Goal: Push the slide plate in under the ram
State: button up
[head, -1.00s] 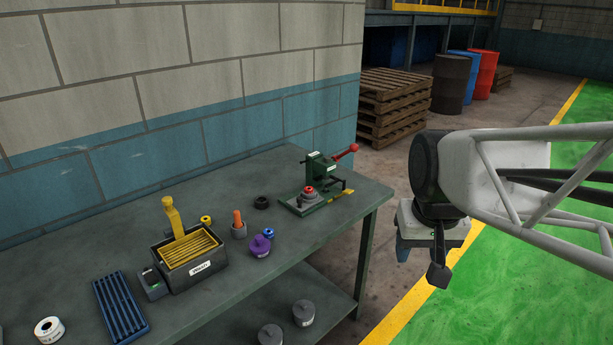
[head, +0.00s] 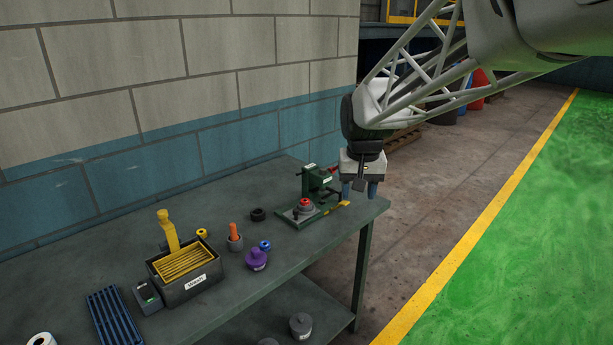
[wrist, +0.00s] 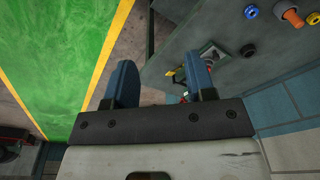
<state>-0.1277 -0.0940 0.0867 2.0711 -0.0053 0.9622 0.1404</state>
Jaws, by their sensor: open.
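The small dark green press (head: 315,181) stands at the table's far right end, with its ram at the upper part. A low plate (head: 289,217) reaches out from the press toward the front left; I cannot tell slide plate from base here. A grey round part (head: 302,209) with a red top sits on it, in front of the press column. My gripper (head: 359,190) is open and empty, pointing down, just right of the press in the picture and apparently above it. Its blue fingers partly hide the press in the wrist view (wrist: 160,78).
A yellow strip (head: 337,208) lies by the plate's right side, near the table edge. Left are a black ring (head: 258,214), a purple knobbed part (head: 256,259), an orange-topped part (head: 234,238) and a black bin (head: 190,285). The wall (head: 180,160) stands behind the table (head: 310,250).

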jog(key=w+a+f, duration=0.3)
jog(key=w+a, duration=0.1)
jog(key=w, duration=0.3)
jog(key=w+a+f, duration=0.3)
jog(key=w, duration=0.5)
jog(key=g, duration=0.1)
send_over(296, 210)
jog(key=f, duration=0.9)
jog(key=shift+s+d+f, duration=0.15)
jog(key=shift+d+f, duration=0.05)
jog(key=shift+w+a+f, duration=0.25)
jog(key=shift+f, duration=0.05)
jog(key=shift+f, duration=3.9)
grip_shut()
